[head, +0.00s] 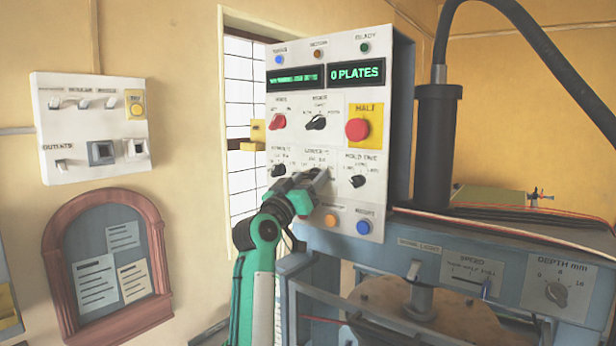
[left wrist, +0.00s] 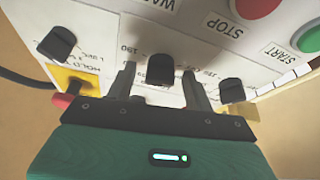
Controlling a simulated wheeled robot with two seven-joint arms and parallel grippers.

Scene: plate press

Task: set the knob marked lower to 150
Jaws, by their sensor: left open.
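The knob marked lower (left wrist: 160,68) is a black knob on the white control panel (head: 335,215). In the left wrist view it sits between the two fingers of my left gripper (left wrist: 162,90), with a gap on each side. Its pointer and setting cannot be read. In the head view my left gripper (head: 316,180) is at the panel just under the lower label and hides most of this knob. The gripper is open, with nothing held. My right gripper is not in view.
Black knobs flank it: one to the left (head: 278,170) and the hold time knob (head: 358,181).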

